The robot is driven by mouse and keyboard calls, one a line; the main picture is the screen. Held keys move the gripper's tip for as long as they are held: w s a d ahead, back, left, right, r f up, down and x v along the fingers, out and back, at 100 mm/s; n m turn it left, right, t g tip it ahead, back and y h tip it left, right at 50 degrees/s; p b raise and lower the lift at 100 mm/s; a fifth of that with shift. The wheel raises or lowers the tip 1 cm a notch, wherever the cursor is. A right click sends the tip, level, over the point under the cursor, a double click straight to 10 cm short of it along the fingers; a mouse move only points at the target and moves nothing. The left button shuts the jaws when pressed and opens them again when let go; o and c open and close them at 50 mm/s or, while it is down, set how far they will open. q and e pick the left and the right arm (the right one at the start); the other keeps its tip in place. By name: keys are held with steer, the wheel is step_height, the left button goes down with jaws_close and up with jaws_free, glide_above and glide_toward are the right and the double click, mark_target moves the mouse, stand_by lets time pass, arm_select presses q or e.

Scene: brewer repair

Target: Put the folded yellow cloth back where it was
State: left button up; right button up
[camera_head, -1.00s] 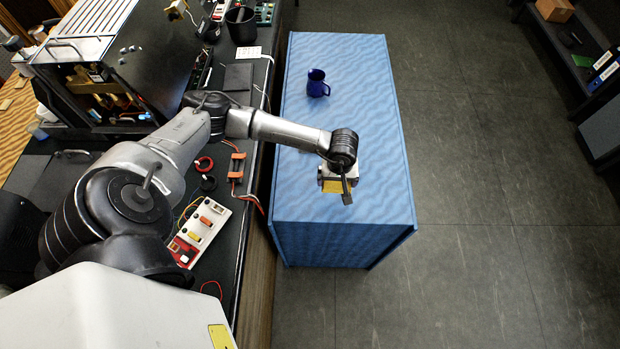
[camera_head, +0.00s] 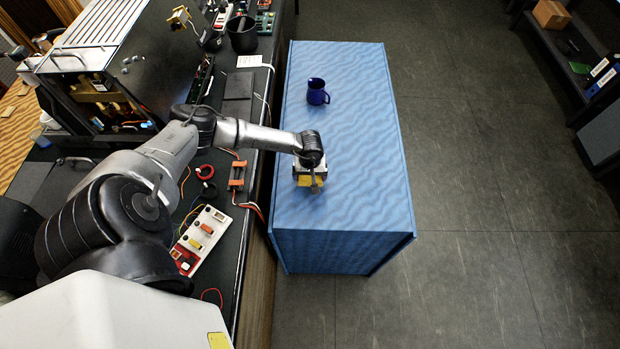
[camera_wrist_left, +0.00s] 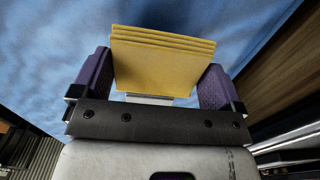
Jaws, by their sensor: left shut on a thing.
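The folded yellow cloth (camera_head: 309,183) is in my left gripper (camera_head: 310,178), over the left side of the blue cabinet top (camera_head: 360,200). In the left wrist view the cloth (camera_wrist_left: 162,62) shows as several flat yellow layers between the two purple-padded fingers of the left gripper (camera_wrist_left: 160,85). The gripper is shut on it. The blue surface lies behind the cloth in that view. I cannot tell whether the cloth touches the top. My right gripper is not in view.
A dark blue mug (camera_head: 317,92) stands on the far half of the blue top. A dark workbench (camera_head: 228,262) runs along the left with a power strip (camera_head: 200,240), orange-ended parts (camera_head: 237,175) and a black cup (camera_head: 242,35). The near right of the blue top is clear.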

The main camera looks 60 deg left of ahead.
mark_target(310, 179)
arm_select(q)
steer(key=shift+f, duration=1.6)
steer(key=shift+f, duration=0.15)
steer(key=o, duration=0.6)
steer(key=shift+c, duration=0.2)
